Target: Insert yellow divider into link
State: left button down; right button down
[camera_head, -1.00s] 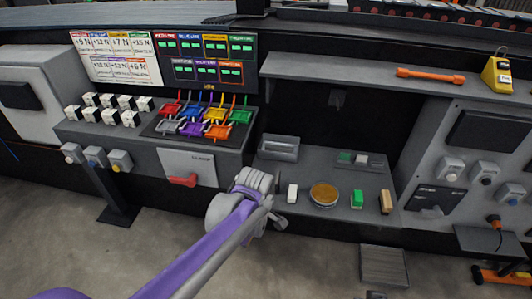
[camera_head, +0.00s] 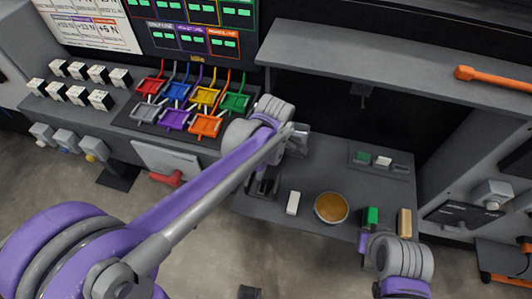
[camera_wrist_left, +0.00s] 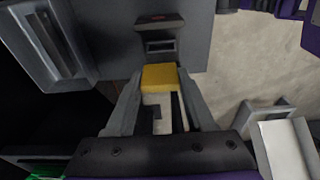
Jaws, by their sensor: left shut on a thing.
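A yellow piece, the divider (camera_wrist_left: 159,77), sits between the fingertips of my left gripper (camera_wrist_left: 160,88) in the left wrist view, and the gripper is shut on it. Ahead of it is a dark part with a pale rectangular slot (camera_wrist_left: 160,45); I cannot tell whether it is the link or whether the divider touches it. In the head view my left gripper (camera_head: 264,184) points down at the left end of the grey lower shelf, and the divider cannot be made out. My right gripper (camera_head: 368,246) is at the bottom right, near the green block; its fingers are unclear.
On the lower shelf (camera_head: 325,160) are a white block (camera_head: 293,203), a round brown-topped dish (camera_head: 331,208), a green block (camera_head: 370,217) and a tan block (camera_head: 404,224). Coloured clips (camera_head: 176,103) fill the board at left. An upper shelf (camera_head: 390,70) overhangs behind.

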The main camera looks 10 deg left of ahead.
pick_arm(q)
jog(key=shift+s, duration=0.3)
pick_arm(e)
jog(key=shift+s, duration=0.25)
jog(key=shift+f, duration=0.1)
